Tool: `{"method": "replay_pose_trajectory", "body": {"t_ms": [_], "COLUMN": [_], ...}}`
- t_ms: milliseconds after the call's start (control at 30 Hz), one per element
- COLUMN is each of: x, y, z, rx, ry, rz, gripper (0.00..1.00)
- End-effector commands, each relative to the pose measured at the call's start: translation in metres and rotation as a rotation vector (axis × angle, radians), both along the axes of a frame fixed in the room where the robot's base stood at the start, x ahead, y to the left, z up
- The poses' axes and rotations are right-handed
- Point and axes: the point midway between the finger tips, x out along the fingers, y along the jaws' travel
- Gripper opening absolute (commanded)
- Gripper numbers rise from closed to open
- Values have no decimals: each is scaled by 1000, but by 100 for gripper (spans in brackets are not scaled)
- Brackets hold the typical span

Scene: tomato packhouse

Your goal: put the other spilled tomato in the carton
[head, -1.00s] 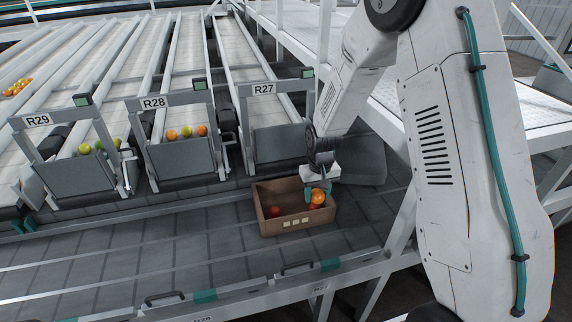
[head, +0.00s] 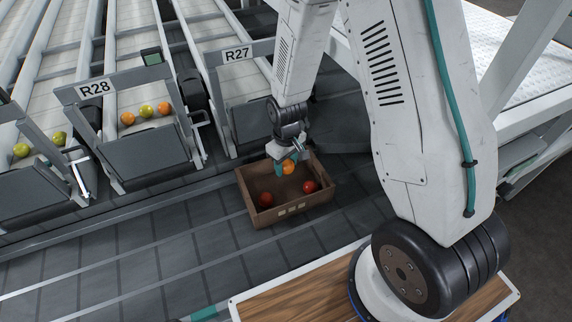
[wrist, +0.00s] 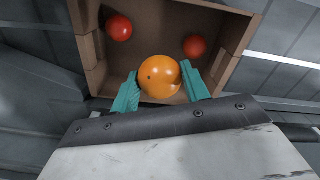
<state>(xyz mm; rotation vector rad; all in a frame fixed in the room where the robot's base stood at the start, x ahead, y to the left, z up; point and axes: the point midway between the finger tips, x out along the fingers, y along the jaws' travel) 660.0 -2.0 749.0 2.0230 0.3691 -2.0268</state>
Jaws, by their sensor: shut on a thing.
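An orange tomato (wrist: 160,76) is between the teal fingers of my gripper (wrist: 160,88), which is shut on it. In the head view my gripper (head: 285,165) holds the orange tomato (head: 288,167) over the back part of the open brown carton (head: 295,206). Two red tomatoes lie inside the carton, one at the left (head: 265,199) and one at the right (head: 309,187). The wrist view shows the carton (wrist: 86,47) beneath the held tomato, with a red tomato on each side. Whether the held tomato touches the carton floor I cannot tell.
The carton stands on a dark grey belt (head: 190,250). Behind it is the R27 chute (head: 250,118); the R28 chute (head: 150,150) left of it holds several orange and yellow-green tomatoes. Bare belt lies left of the carton.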

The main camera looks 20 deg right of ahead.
Motion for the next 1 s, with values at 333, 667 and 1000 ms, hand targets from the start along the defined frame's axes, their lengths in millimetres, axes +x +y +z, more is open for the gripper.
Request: {"method": "replay_pose_trajectory", "body": {"t_ms": [333,667,1000], "x": [-11,-11,-10], "y": [2,2,2], "z": [-28,-67,-106], "rx": [0,0,0], "ry": [2,2,1], "rz": [43,42,41], "gripper": [35,35,35]}}
